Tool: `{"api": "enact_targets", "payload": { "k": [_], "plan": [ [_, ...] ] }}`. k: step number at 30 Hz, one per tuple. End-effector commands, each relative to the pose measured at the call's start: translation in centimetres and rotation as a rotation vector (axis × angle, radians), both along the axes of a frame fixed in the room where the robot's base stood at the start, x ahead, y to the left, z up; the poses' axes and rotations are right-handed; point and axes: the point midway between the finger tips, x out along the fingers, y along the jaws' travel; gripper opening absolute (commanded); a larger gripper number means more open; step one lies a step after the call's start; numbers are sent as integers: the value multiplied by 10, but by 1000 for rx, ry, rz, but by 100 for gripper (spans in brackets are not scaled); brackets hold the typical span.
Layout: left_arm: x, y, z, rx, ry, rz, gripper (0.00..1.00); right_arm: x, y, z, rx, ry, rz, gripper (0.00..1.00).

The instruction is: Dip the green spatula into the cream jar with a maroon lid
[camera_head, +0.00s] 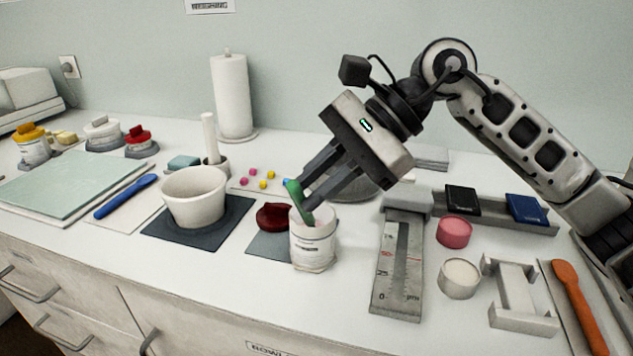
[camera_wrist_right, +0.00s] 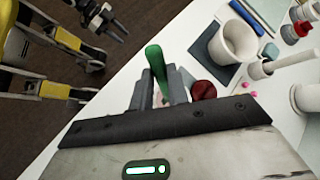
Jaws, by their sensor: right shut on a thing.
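The open white cream jar (camera_head: 313,250) stands upright at the counter's front. Its maroon lid (camera_head: 275,216) is off and lies beside it to the left; the lid also shows in the right wrist view (camera_wrist_right: 203,90). My right gripper (camera_head: 303,197) is shut on the green spatula (camera_head: 296,192) just above the jar. The spatula is tilted, and its lower end reaches into the jar's mouth; how deep is hidden. It also shows between the fingers in the right wrist view (camera_wrist_right: 156,62). A dark jaw-like part at that view's top left may be my left gripper (camera_wrist_right: 102,20).
A white bowl (camera_head: 193,196) on a dark mat and a blue spatula (camera_head: 125,196) are to the left. A grey scale-marked block (camera_head: 398,270), a pink pot (camera_head: 454,231), a cream pot (camera_head: 459,278) and an orange spatula (camera_head: 578,305) are to the right. A paper roll (camera_head: 233,97) stands behind.

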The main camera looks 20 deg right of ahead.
Motion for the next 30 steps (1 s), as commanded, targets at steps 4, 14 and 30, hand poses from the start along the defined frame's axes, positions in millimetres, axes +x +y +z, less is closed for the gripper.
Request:
{"api": "enact_targets", "payload": {
  "k": [4, 14, 30],
  "plan": [
    [1, 0, 9, 1, -1, -2, 36, 0, 0, 13, 1, -1, 0, 0],
    [1, 0, 24, 1, -3, -2, 36, 0, 0, 36, 1, 0, 0, 0],
    [1, 0, 49, 1, -3, -2, 36, 0, 0, 74, 2, -2, 0, 0]
  ]
}}
